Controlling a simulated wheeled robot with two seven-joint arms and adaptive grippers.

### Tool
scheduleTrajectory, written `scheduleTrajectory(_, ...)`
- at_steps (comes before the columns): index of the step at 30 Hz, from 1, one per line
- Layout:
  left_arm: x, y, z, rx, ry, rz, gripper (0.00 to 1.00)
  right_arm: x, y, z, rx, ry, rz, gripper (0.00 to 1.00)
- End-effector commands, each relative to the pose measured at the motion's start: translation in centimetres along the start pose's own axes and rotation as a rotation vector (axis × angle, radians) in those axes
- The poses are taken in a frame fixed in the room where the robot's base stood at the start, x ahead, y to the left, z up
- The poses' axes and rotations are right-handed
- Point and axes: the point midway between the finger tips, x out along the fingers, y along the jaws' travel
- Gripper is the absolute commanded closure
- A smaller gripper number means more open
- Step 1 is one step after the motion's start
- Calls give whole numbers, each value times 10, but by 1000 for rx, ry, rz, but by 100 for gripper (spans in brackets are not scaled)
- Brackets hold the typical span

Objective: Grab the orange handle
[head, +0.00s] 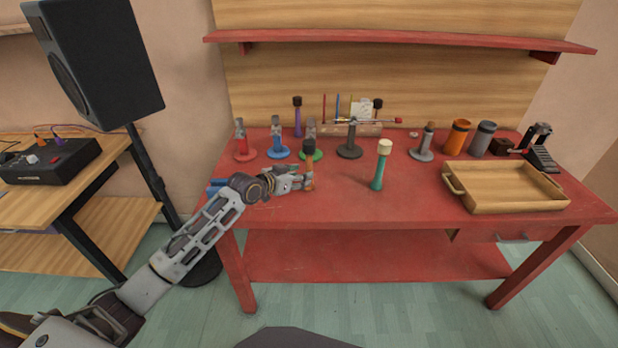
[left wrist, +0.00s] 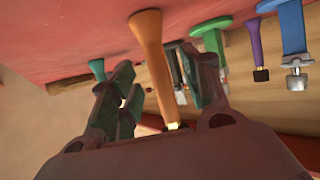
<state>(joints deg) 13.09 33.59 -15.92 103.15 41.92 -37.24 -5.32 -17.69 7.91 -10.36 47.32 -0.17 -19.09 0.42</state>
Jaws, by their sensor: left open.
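In the left wrist view the orange handle (left wrist: 150,45) is wide at the table end and narrows toward a brass-coloured tip. My left gripper (head: 300,180) is at the handle, low over the table, and hides part of it in the head view. In the left wrist view my left gripper (left wrist: 160,100) is open, its two fingers on either side of the handle with gaps visible. I cannot tell whether a finger touches it. My right gripper is not in view.
A teal handle with a cream head (head: 379,165) stands to the right. Behind are red (head: 241,140), blue (head: 278,140) and green (head: 311,148) stands and a dark stand (head: 350,140). A wooden tray (head: 505,202) lies at right. The table's front middle is clear.

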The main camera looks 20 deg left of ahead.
Motion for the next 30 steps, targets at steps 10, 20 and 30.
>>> scheduleTrajectory(10,1,0,0,0,0,0,53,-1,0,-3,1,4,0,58)
scheduleTrajectory(20,17,2,1,-2,1,1,53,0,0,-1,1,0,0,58)
scheduleTrajectory(30,47,3,2,-2,0,1,53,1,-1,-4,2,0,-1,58)
